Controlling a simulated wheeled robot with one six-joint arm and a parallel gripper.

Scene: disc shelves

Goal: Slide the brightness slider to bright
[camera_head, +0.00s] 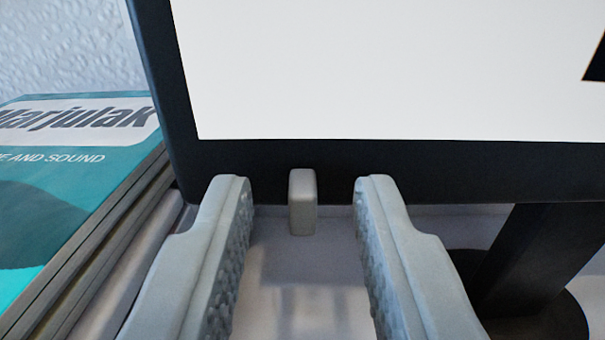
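The brightness slider is a small grey upright knob (302,203) at the lower bezel of a black-framed screen (400,165). The screen is lit white. My gripper (303,190) is open, with one grey finger to the left of the knob and one to the right. Gaps show between the knob and both fingers, so neither touches it. The slider's track and any markings are not visible.
A stack of teal-covered books or cases (70,190) lies close to the left finger and the screen's left edge. A black stand with a round foot (535,260) is at the right. The pale shelf surface (300,310) between the fingers is clear.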

